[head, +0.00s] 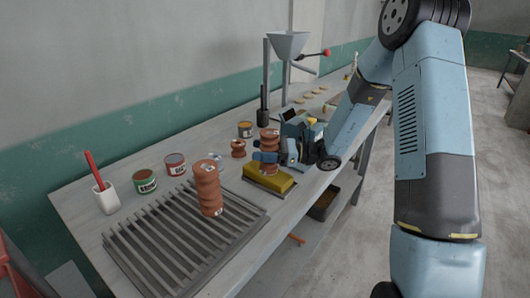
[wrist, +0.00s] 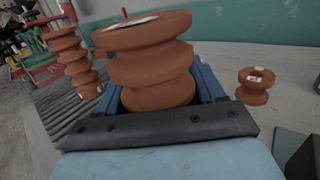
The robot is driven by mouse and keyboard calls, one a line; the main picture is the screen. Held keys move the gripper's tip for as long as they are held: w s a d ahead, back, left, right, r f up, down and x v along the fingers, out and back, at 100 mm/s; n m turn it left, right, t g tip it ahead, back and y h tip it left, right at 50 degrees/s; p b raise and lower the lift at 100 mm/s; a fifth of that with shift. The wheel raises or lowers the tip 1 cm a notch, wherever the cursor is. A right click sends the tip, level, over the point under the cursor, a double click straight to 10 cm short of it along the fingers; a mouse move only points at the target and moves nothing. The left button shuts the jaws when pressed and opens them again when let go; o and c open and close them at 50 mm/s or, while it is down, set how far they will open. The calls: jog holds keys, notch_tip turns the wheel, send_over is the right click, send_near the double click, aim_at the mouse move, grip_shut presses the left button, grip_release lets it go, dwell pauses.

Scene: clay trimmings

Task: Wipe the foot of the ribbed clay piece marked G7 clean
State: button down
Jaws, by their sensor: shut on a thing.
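My gripper (head: 268,157) is shut on a ribbed terracotta clay piece (head: 269,136), which it holds upright. In the wrist view this held piece (wrist: 150,62) stands between the blue fingers, with a pale label on its top. The label's writing is not legible. Below it is a yellow sponge block (head: 270,182) on a dark tray (head: 244,188). The piece's lower end is at the sponge's top; I cannot tell whether they touch. A second tall ribbed piece (head: 208,190) stands on the slatted rack; it also shows in the wrist view (wrist: 70,58).
The slatted rack (head: 170,236) fills the near bench end. A small ribbed piece (head: 238,149) stands behind my gripper, near a yellow-labelled tin (head: 245,129). Two more tins (head: 145,181) (head: 175,164) and a white cup (head: 106,198) line the wall side. A funnel stand (head: 288,45) rises behind.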

jog(key=shift+w+a, duration=0.65)
jog(key=shift+a, duration=0.2)
jog(key=shift+w+a, duration=0.6)
jog(key=shift+a, duration=0.2)
notch_tip(320, 180, up, 7)
dwell(0.9)
dwell(0.4)
